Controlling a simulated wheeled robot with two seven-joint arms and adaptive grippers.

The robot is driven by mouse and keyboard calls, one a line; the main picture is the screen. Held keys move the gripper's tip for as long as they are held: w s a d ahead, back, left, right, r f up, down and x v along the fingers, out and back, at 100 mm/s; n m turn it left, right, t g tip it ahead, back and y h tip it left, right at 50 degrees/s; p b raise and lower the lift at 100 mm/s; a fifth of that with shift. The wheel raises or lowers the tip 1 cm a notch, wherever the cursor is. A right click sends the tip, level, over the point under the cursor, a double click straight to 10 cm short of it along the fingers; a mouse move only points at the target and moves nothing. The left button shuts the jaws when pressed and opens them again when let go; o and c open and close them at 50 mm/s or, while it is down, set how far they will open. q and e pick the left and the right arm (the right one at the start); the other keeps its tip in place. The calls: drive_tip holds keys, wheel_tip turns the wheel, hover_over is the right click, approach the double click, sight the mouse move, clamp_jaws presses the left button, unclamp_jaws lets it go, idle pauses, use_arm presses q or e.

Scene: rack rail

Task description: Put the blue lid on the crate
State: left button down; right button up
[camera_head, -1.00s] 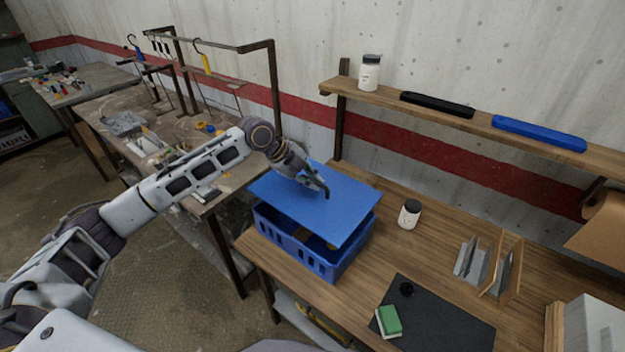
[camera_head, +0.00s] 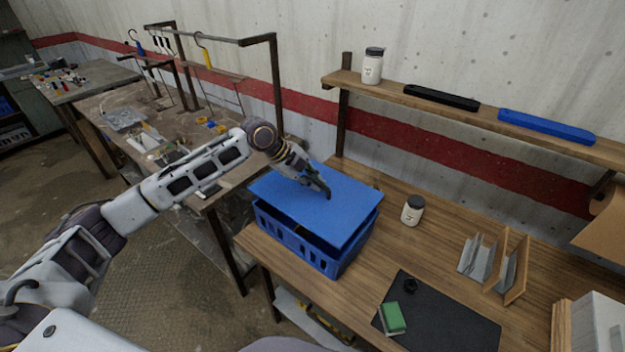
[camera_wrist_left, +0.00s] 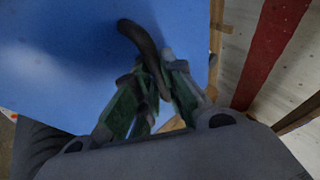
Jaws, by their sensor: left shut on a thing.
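The blue lid (camera_head: 290,205) is a flat panel lying over the blue crate (camera_head: 295,241) on the wooden bench. It covers most of the crate's top. A dark narrow gap shows between the lid's front edge and the crate's rim, so the lid looks slightly above it; I cannot tell whether they touch anywhere. The lid (camera_wrist_left: 60,75) fills much of the left wrist view. The crate's inside is hidden. My right gripper is not in view.
A white jar (camera_head: 412,211) stands right of the crate. A metal and wood rack (camera_head: 495,262) stands further right. A wall shelf (camera_head: 440,107) runs behind the bench.

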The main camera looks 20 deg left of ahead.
sight(311, 191)
use_arm(q)
drive_tip(key=shift+f+b, duration=1.15)
drive_tip(key=shift+f, duration=1.3)
drive_tip(key=shift+f, duration=0.25)
idle(0.4)
drive_tip(key=shift+f, duration=0.35)
idle(0.3)
idle(0.4)
